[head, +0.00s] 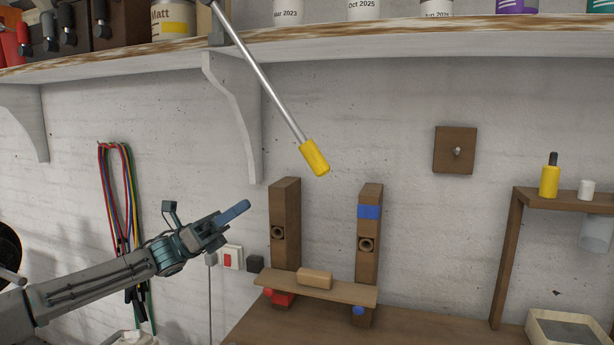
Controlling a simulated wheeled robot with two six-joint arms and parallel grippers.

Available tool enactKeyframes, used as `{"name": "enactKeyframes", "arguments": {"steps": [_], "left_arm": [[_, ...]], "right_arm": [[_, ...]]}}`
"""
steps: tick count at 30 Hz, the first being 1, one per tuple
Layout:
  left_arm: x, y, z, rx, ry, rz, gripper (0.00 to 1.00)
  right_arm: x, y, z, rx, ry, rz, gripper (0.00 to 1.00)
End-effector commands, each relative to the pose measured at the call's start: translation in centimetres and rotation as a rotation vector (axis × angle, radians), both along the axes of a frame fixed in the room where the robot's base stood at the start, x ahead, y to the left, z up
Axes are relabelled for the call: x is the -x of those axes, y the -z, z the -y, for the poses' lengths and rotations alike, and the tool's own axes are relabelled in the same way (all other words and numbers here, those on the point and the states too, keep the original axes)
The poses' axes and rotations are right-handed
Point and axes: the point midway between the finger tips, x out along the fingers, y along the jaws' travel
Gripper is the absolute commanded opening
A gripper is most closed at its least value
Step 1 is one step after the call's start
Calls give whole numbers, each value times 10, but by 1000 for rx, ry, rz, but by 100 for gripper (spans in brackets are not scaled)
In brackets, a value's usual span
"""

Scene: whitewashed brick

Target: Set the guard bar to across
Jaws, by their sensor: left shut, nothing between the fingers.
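A silver bar (266,80) with a yellow grip (314,158), which looks like the guard bar, slants down to the right from a dark mount at the shelf. Its grip hangs free in front of the wall, above two wooden posts, the left post (285,210) and the right post (369,235). My left gripper (243,207) is shut and empty, its blue fingers pointing up and right. It is left of the left post, below and left of the yellow grip, and apart from both in the picture. My right gripper is not in view.
A plank (345,290) bearing a wooden block (315,279) spans the posts low down. A white shelf (400,43) with containers runs above, on a bracket (235,110). Coloured cables (118,190) hang left. A small wooden stand (508,250) is at right.

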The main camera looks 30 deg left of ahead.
Motion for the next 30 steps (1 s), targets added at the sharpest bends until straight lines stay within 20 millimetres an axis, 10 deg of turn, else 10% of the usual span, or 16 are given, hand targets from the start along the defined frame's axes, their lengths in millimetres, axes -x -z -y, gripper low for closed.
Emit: {"name": "enactKeyframes", "arguments": {"steps": [30], "left_arm": [[-28, -41, 45, 6, 0, 1, 0]], "right_arm": [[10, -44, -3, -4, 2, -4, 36]]}}
